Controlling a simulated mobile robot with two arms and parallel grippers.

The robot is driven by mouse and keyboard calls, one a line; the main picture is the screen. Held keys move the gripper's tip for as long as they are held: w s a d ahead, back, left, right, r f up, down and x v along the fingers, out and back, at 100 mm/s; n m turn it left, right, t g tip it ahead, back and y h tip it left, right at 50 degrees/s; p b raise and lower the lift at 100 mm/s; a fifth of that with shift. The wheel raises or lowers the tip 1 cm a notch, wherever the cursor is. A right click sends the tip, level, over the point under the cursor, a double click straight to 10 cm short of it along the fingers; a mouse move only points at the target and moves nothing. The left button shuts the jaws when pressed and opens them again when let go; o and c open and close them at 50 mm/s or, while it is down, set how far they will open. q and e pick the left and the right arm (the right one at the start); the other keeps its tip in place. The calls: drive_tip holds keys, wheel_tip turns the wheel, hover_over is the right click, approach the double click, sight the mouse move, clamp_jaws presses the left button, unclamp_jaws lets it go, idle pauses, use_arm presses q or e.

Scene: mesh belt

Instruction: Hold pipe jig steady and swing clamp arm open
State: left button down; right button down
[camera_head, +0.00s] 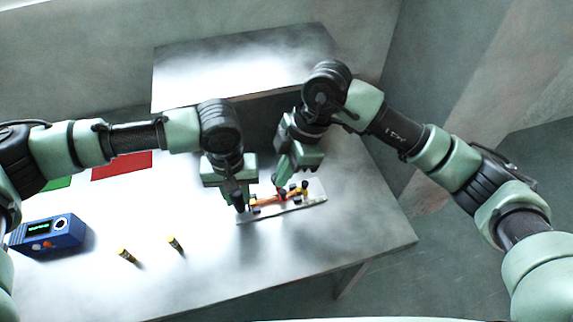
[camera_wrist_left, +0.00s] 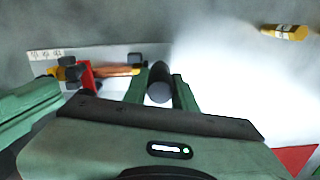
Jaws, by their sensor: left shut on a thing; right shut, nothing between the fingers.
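The pipe jig (camera_head: 312,199) is a pale plate on the table, with an orange pipe (camera_head: 266,201), dark blocks and a red clamp arm (camera_head: 281,194) on it. It also shows in the left wrist view (camera_wrist_left: 103,50), with the red clamp arm (camera_wrist_left: 86,78) near the pipe's end. My left gripper (camera_head: 241,205) is at the jig's left end, shut on a dark round post (camera_wrist_left: 159,91) of the jig. My right gripper (camera_head: 279,189) is shut and empty, close beside the red clamp arm. I cannot tell whether it touches the arm.
A blue device (camera_head: 47,234) with a green display stands at the left. Two yellow-and-black cylinders (camera_head: 126,255) (camera_head: 175,243) lie on the front of the table. A red mat (camera_head: 122,166) and a green mat (camera_head: 57,184) lie at the back left. A raised pale surface (camera_head: 240,70) is behind.

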sight(282, 193)
drive_tip(key=x, duration=0.5)
drive_tip(key=shift+a, duration=0.1)
drive_tip(key=shift+d+n, duration=0.35)
drive_tip(key=shift+n, duration=0.25)
drive_tip(key=n, duration=0.1)
drive_tip(key=d+n+g, duration=0.1)
drive_tip(key=shift+w+n, duration=0.15)
drive_tip(key=shift+n, duration=0.15)
drive_tip(key=shift+w+d+n+g+h, duration=0.25)
drive_tip(key=shift+d+n+h, duration=0.3)
drive_tip(key=shift+n, duration=0.65)
drive_tip(key=shift+w+d, duration=0.2)
drive_tip(key=shift+d, duration=0.25)
drive_tip(key=shift+w+d, duration=0.4)
drive_tip(key=shift+w, duration=0.05)
drive_tip(key=shift+w+d, duration=0.2)
drive_tip(key=shift+w, duration=0.35)
drive_tip(key=shift+w+d, duration=0.15)
drive_tip(key=shift+w, duration=0.35)
drive_tip(key=shift+w+d, duration=0.1)
drive_tip(key=shift+w, duration=0.15)
